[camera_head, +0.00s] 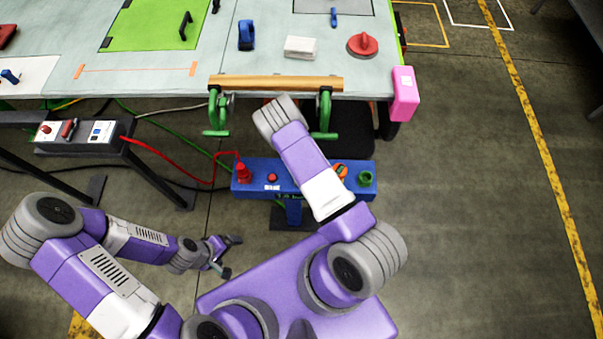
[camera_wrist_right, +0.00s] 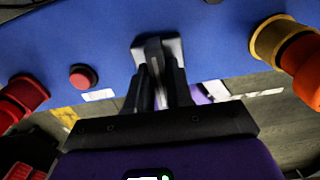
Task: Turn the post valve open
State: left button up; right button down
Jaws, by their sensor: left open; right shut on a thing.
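The blue post panel (camera_head: 305,178) stands in front of the workbench. In the right wrist view the panel (camera_wrist_right: 215,35) fills the upper part. A small grey lever, which looks like the valve handle (camera_wrist_right: 153,47), sits on a pale square base there. My right gripper (camera_wrist_right: 155,88) is shut on this lever, with one dark finger on each side. In the head view my right forearm hides the lever and the right gripper. My left gripper (camera_head: 228,254) is open and empty, low over the floor to the left of the panel.
The panel also carries a red plug (camera_head: 242,173), a red button (camera_head: 272,178), an orange knob (camera_head: 340,171) and a green fitting (camera_head: 366,178). A red cable (camera_head: 185,172) runs left to a socket stand. A wooden bar (camera_head: 275,83) lies along the bench edge.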

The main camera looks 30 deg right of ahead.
jog(key=shift+n, duration=0.4)
jog(key=c, duration=1.1)
grip_release()
notch_tip(320, 180, up, 8)
jog(key=shift+f+p, duration=0.2)
jog(key=shift+p, duration=0.4)
